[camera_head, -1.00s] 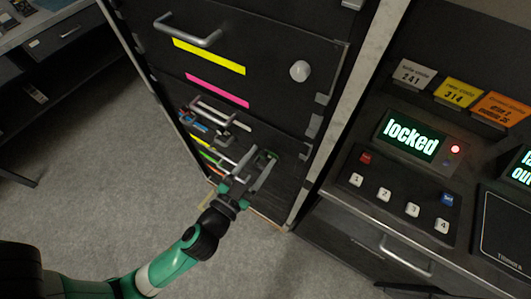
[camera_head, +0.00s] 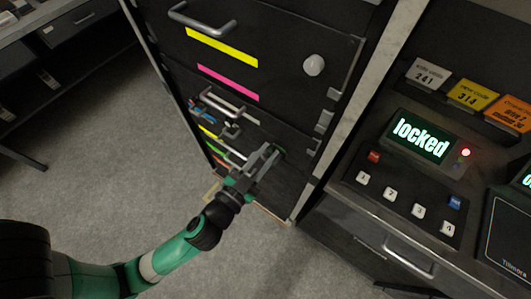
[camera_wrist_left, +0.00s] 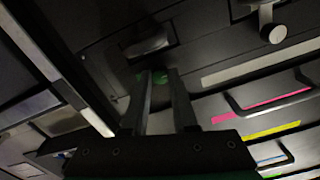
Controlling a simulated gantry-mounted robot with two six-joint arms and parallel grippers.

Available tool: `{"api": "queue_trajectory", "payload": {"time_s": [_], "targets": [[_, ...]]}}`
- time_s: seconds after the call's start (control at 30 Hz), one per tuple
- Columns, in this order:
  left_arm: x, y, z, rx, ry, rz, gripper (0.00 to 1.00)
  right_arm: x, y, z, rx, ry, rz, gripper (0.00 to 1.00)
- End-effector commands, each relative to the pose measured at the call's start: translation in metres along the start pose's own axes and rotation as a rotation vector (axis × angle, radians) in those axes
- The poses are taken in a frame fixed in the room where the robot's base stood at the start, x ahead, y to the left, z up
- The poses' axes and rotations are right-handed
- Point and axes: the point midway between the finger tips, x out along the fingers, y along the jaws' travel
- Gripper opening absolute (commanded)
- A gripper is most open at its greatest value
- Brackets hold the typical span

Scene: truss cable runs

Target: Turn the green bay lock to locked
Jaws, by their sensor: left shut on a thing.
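The green bay lock is a small green part on the dark cabinet's lower face; a bit of it (camera_head: 281,152) shows beyond my fingertips in the head view. It also shows as a green patch (camera_wrist_left: 160,77) between the fingertips in the left wrist view. My left gripper (camera_head: 270,156) reaches the cabinet front from below left and is shut on the lock. In the left wrist view its fingers (camera_wrist_left: 161,78) run up to the green part. The fingers hide most of the lock, so its turned position cannot be told. My right gripper is not in view.
The dark cabinet has bar handles (camera_head: 205,20), a yellow strip (camera_head: 222,47), a pink strip (camera_head: 228,82) and a pale round knob (camera_head: 314,65). At right, a console display (camera_head: 421,138) reads "locked" beside a red light (camera_head: 465,153). Grey floor (camera_head: 110,180) is open at left.

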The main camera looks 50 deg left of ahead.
Motion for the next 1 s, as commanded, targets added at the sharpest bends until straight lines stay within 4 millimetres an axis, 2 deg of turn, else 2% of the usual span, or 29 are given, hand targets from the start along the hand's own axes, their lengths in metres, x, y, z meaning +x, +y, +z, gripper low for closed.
{"api": "queue_trajectory", "payload": {"time_s": [0.37, 1.0], "targets": [[0.0, 0.0, -0.002, 0.246, 0.0, 0.0, 0.0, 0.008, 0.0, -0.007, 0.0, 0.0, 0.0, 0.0], [0.0, 0.0, -0.002, 0.855, -0.001, 0.001, 0.0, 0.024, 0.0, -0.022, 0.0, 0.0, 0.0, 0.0]]}}
